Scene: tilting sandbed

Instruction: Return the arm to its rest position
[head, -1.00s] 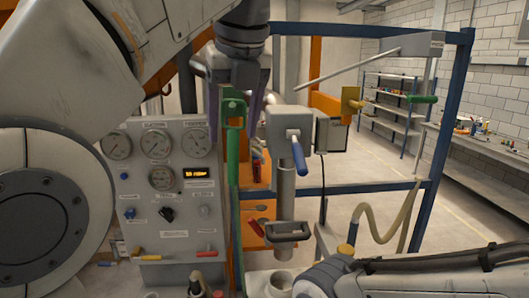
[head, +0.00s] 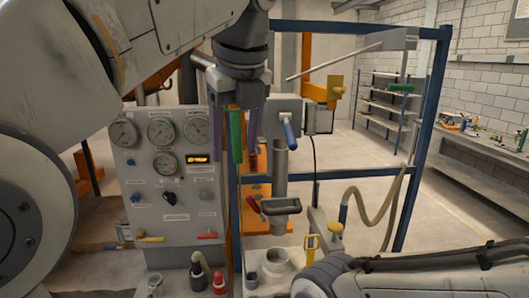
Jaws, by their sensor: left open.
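My left arm enters from the upper left of the head view. Its gripper (head: 238,122) hangs down at the upper centre, with two purple fingers spread apart. A green upright handle (head: 236,138) shows between the fingers in the picture. I see no finger closed on it, and cannot tell how far in depth the gripper is from it. My right arm (head: 430,270) lies across the lower right corner; its gripper is outside the view.
A grey gauge panel (head: 150,190) stands left of the gripper. A grey press with a blue-handled lever (head: 289,134) is just to the right, inside a blue frame (head: 418,160). A white cup (head: 276,262) and a yellow handle (head: 311,243) sit below. Shelves and a bench (head: 480,152) are further right.

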